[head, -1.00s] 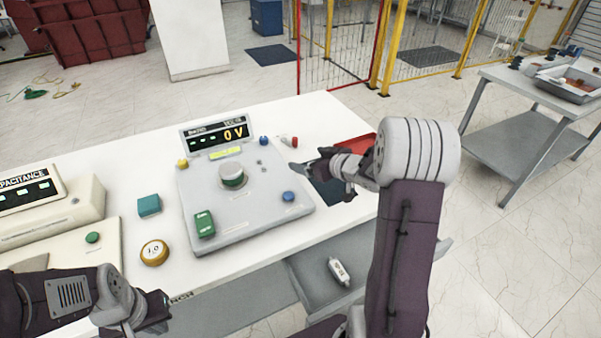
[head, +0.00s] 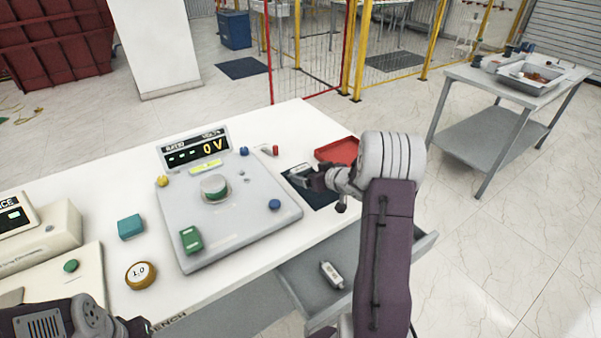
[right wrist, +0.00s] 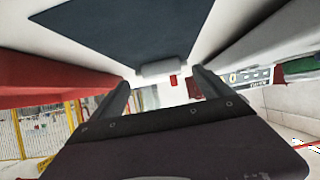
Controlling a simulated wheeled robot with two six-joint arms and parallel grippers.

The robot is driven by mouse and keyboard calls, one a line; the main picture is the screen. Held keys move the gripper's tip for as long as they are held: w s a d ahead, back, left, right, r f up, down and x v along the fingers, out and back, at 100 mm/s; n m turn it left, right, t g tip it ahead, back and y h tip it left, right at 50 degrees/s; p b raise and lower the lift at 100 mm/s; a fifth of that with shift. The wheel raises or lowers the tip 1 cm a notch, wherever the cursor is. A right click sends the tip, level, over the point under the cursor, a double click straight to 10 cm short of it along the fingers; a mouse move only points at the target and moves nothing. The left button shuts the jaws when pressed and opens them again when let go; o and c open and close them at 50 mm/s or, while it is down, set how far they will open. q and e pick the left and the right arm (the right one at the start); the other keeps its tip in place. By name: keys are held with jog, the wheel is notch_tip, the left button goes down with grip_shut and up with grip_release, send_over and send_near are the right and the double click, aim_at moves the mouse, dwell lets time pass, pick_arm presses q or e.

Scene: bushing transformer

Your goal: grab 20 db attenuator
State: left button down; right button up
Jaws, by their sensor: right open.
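A small pale grey cylinder (right wrist: 165,68) lies at the edge of the dark mat (right wrist: 120,30), between my open right fingers in the right wrist view. It may be the 20 dB attenuator, but I can read no label. My right gripper (head: 308,178) is low over the dark mat (head: 322,198) in the head view, right of the grey test panel, and hides part of the mat. I cannot tell whether it touches the cylinder. My left gripper (head: 136,326) is at the bottom edge of the head view, partly cut off.
The grey panel (head: 240,240) carries a 0 V display (head: 197,150) and knobs. A red tray (head: 338,150) stands beyond my right gripper. A white device (head: 331,275) lies in the open drawer (head: 300,270) below.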

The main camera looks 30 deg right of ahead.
aim_at(302, 170)
jog(key=x, duration=0.4)
jog(key=shift+w+a+r, duration=0.1)
jog(key=shift+w+a, duration=0.15)
jog(key=shift+w+d, duration=0.1)
jog(key=shift+w, duration=0.15)
jog(key=shift+s, duration=0.1)
jog(key=c, duration=1.5)
